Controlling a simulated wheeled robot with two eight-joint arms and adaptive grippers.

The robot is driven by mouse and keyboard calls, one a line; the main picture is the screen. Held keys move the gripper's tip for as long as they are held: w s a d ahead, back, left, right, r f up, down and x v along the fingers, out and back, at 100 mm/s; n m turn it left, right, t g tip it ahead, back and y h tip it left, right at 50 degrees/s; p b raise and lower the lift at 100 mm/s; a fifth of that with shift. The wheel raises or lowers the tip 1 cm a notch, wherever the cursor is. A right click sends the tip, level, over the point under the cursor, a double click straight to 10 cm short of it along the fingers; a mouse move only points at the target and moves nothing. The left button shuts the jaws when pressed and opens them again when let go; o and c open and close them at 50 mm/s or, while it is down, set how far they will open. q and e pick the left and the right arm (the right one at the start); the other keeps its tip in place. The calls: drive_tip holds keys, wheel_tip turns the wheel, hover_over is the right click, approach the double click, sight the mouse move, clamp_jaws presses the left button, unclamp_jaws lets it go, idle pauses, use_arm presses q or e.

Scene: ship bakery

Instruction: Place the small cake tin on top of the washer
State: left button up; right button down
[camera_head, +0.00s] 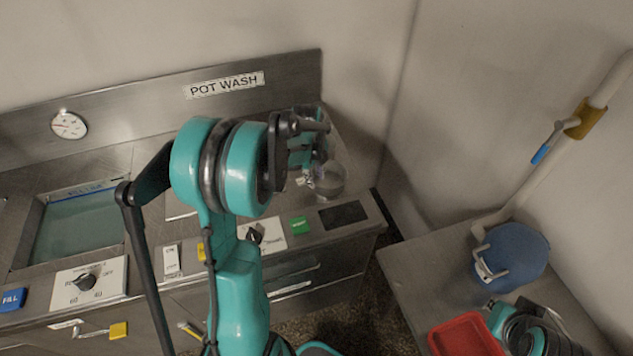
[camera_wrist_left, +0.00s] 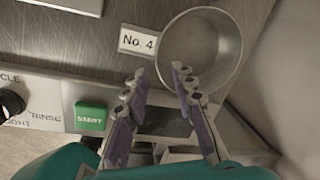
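The small cake tin (camera_head: 328,181), round, metal and open-topped, is upright at the right end of the steel pot-wash unit, the washer (camera_head: 150,120). In the left wrist view the tin (camera_wrist_left: 200,48) is beside a "No. 4" label (camera_wrist_left: 139,41). My left gripper (camera_head: 313,150) is close to the tin, partly hidden by its own wrist in the head view. In the left wrist view its purple-padded fingers (camera_wrist_left: 160,72) are apart. The right finger overlaps the tin's near rim in the picture; the left is outside it. I cannot tell whether they touch the tin.
A green START button (camera_head: 299,225) and a dial (camera_head: 255,235) are on the washer's front panel. A filled basin (camera_head: 80,228) is at the left. A side table (camera_head: 420,270) at the right bears a red tray (camera_head: 464,336) and a blue round container (camera_head: 518,257).

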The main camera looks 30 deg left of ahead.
use_arm(q)
drive_tip(key=s+d+r+n+t+p, duration=0.1)
drive_tip(key=s+d+r+n, duration=0.15)
drive_tip(key=r, duration=0.25)
drive_tip(key=s+d+r+n, duration=0.2)
drive_tip(key=d+r, duration=0.1)
drive_tip(key=r, duration=0.3)
drive_tip(key=s+d+r+n+t, duration=0.1)
drive_tip(key=s+d+n+t, duration=0.3)
drive_tip(key=s+d+n, duration=0.7)
drive_tip(key=s+n, duration=0.2)
drive_tip(key=n, duration=0.3)
drive_tip(key=shift+d+r+t, duration=0.25)
drive_tip(key=shift+r+t, duration=0.05)
drive_tip(key=shift+r, duration=0.05)
drive_tip(key=shift+f, duration=0.1)
wheel_tip(320, 180, down, 8)
drive_tip(key=b, duration=0.8)
